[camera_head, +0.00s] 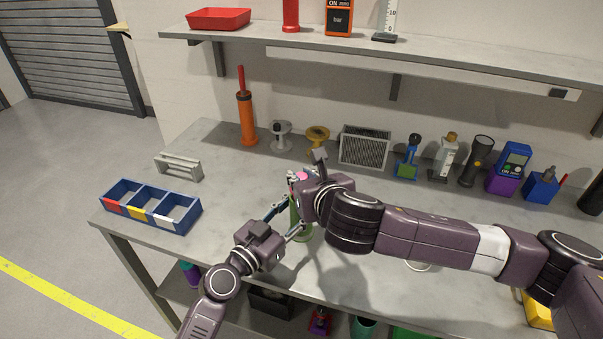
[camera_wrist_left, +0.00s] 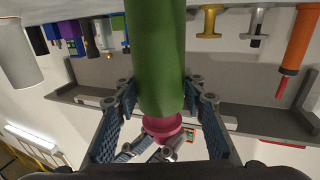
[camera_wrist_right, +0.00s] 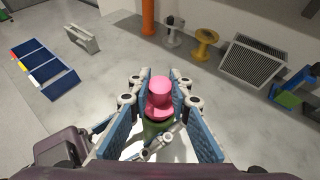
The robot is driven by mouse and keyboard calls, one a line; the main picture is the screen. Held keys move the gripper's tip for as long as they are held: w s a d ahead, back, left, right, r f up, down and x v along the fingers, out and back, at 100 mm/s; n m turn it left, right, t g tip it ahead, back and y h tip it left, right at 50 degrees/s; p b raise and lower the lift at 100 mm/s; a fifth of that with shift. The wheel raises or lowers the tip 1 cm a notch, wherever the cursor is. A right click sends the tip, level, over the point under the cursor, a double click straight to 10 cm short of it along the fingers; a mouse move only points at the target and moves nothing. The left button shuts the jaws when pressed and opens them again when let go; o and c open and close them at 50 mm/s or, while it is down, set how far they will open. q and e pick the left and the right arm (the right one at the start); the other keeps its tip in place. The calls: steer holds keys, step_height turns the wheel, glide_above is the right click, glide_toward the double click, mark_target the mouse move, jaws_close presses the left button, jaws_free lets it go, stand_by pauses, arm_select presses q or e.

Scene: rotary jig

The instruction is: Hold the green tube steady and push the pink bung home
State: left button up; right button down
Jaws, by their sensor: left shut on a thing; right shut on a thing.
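The green tube (camera_head: 301,222) stands upright on the bench, partly hidden behind my arms. My left gripper (camera_wrist_left: 160,95) is shut around the tube (camera_wrist_left: 158,55), one finger on each side. The pink bung (camera_head: 301,175) is at the tube's top end. In the right wrist view the bung (camera_wrist_right: 160,95) is between the blue-padded fingers of my right gripper (camera_wrist_right: 158,88), which is shut on it. The green tube (camera_wrist_right: 157,127) shows just below the bung. The bung's flange is visible outside the tube; how deep it sits I cannot tell.
A blue tray (camera_head: 177,222) with three compartments and a grey rack (camera_head: 178,166) are at the left. An orange cylinder (camera_head: 247,118), spools, a grey mesh box (camera_head: 365,147) and several tools line the back. A shelf (camera_head: 450,62) hangs above. The bench's left middle is clear.

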steer(key=shift+f, duration=1.2)
steer(key=c, duration=1.7)
jaws_free()
steer(key=v, duration=1.2)
arm_select(q)
steer(key=o, duration=1.4)
steer(key=shift+c, duration=0.2)
steer(key=shift+s, duration=0.1)
